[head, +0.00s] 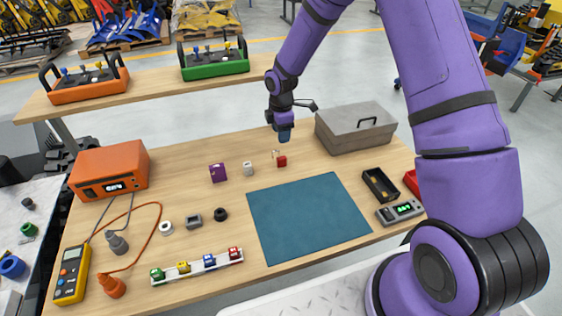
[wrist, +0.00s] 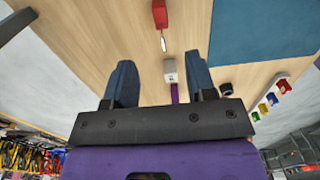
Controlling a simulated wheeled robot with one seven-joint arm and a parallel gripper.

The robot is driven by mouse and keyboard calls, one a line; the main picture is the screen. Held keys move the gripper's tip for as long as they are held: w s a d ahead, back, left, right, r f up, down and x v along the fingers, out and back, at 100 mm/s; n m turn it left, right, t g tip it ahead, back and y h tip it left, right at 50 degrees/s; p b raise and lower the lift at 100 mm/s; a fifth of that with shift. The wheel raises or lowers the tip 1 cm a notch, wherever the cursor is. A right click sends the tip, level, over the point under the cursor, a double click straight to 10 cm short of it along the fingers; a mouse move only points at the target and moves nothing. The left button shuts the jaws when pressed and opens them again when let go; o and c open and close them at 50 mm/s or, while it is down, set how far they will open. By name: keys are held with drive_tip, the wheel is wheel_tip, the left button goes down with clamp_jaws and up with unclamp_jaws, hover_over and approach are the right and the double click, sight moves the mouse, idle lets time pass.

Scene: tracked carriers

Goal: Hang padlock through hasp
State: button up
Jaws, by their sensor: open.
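A small red padlock (head: 281,161) lies on the workbench, and its thin pale shackle points to the upper left. In the wrist view the red padlock (wrist: 160,14) is at the top, with its shackle towards the gripper. My gripper (head: 285,136) hangs just above and behind the padlock in the head view, apart from it. In the wrist view its two blue-grey fingers (wrist: 158,62) are spread with nothing held between them. A small white-grey block (head: 248,168) stands left of the padlock; it also shows beyond the fingers (wrist: 171,70). I cannot make out a hasp for certain.
A purple block (head: 218,172) stands farther left. A teal mat (head: 308,214) lies in front. An orange power unit (head: 109,173) and a raised shelf (head: 165,78) stand left and behind.

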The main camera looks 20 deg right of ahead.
sight(281, 158)
wheel_tip(281, 158, down, 11)
drive_tip(key=shift+f, duration=0.1)
idle(0.6)
drive_tip(key=shift+c, duration=0.2)
clamp_jaws()
